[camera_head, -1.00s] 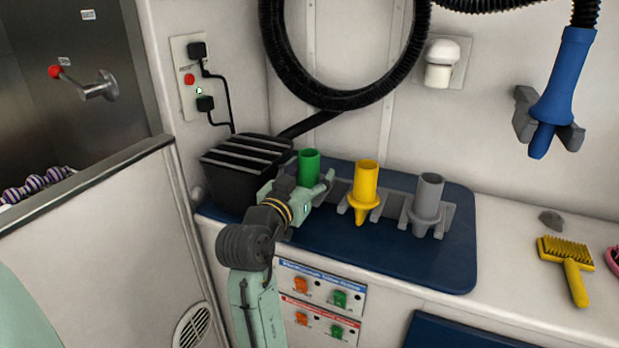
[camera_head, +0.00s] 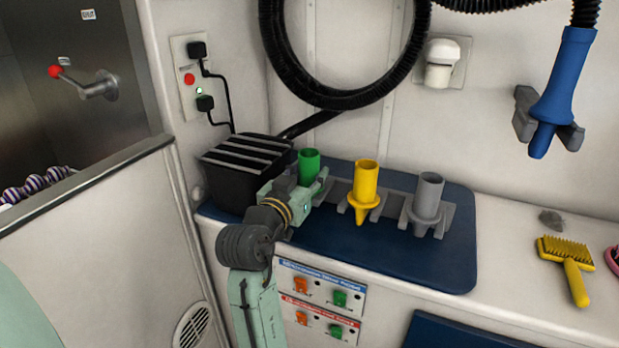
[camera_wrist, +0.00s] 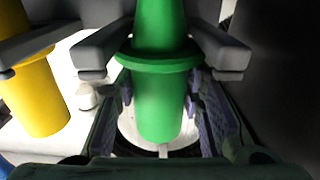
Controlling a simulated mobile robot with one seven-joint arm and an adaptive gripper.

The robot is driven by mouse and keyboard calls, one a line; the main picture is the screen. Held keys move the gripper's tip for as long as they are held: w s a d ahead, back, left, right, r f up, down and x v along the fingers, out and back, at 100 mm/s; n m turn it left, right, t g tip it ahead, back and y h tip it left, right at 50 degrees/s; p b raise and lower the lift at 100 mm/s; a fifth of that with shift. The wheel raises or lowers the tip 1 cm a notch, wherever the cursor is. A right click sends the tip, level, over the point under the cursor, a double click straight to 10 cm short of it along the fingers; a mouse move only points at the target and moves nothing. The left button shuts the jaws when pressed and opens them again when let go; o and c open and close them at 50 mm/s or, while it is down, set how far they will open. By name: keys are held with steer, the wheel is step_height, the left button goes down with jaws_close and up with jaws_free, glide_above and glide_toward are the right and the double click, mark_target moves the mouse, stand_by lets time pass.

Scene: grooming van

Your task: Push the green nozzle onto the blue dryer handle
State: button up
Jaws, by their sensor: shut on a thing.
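The green nozzle (camera_head: 309,163) stands upright in its grey holder on the blue mat at the left of the row. My gripper (camera_head: 308,187) is at the nozzle from the front, shut on it. In the wrist view the green nozzle (camera_wrist: 159,100) lies between my gripper's two fingers (camera_wrist: 160,112), with its flange by the grey holder prongs. The blue dryer handle (camera_head: 565,82) hangs in a grey wall bracket at the upper right, its tip pointing down. The nozzle's lower part is hidden behind my gripper in the head view.
A yellow nozzle (camera_head: 366,184) and a grey nozzle (camera_head: 428,197) stand in holders to the right. A black box (camera_head: 245,175) is close on the left. A black hose (camera_head: 270,50) loops above. A yellow brush (camera_head: 567,262) lies on the counter at right.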

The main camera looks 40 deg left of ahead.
steer(key=shift+r, duration=0.1)
steer(key=shift+c, duration=0.2)
steer(key=shift+r+p, duration=0.65)
steer(key=shift+r, duration=0.2)
jaws_close()
steer(key=shift+d, duration=0.1)
steer(key=shift+v, duration=3)
steer(key=shift+r+v, duration=0.15)
steer(key=shift+v, duration=0.85)
steer(key=shift+r+v, duration=0.2)
steer(key=shift+v, duration=0.8)
steer(key=shift+r, duration=0.1)
